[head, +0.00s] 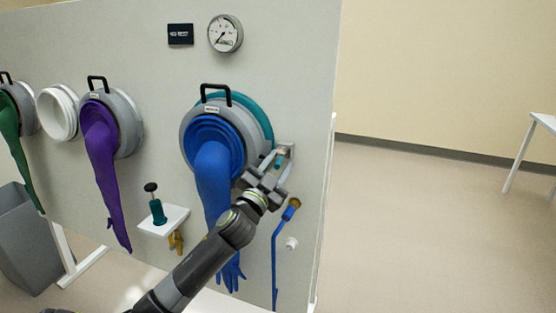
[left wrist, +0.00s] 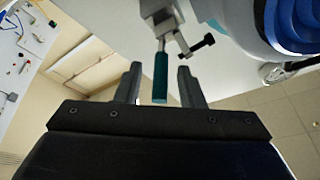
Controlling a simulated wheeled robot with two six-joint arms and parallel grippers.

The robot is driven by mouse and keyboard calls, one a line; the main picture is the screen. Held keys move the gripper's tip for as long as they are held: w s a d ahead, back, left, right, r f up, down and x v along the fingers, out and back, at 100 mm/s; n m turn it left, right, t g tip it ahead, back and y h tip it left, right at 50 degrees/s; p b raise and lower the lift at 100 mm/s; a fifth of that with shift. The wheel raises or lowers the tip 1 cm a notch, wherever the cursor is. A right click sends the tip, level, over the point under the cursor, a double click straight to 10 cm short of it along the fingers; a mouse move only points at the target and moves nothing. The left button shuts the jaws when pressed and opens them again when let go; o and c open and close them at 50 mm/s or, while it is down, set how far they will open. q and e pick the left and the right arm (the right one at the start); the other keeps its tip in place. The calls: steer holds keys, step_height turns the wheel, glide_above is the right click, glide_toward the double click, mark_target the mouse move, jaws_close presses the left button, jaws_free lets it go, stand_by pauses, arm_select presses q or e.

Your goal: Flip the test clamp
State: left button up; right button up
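The test clamp is most likely the small grey bracket (head: 285,150) with a teal lever, on the panel to the right of the blue glove port (head: 213,140). In the left wrist view the teal lever (left wrist: 160,75) hangs from its metal bracket (left wrist: 165,15), with a black-tipped bolt beside it. My left gripper (head: 276,168) is in front of the clamp. In the wrist view its open fingers (left wrist: 158,85) stand on either side of the lever's image, with gaps visible on both sides. The gripper partly hides the clamp in the head view. My right gripper is out of view.
The blue glove (head: 213,180) hangs close beside my left forearm. A white shelf (head: 164,220) with a teal, black-knobbed device stands left of it. A pressure gauge (head: 225,33) is above.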

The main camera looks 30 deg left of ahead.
arm_select(q)
steer(key=shift+w, duration=0.15)
jaws_close()
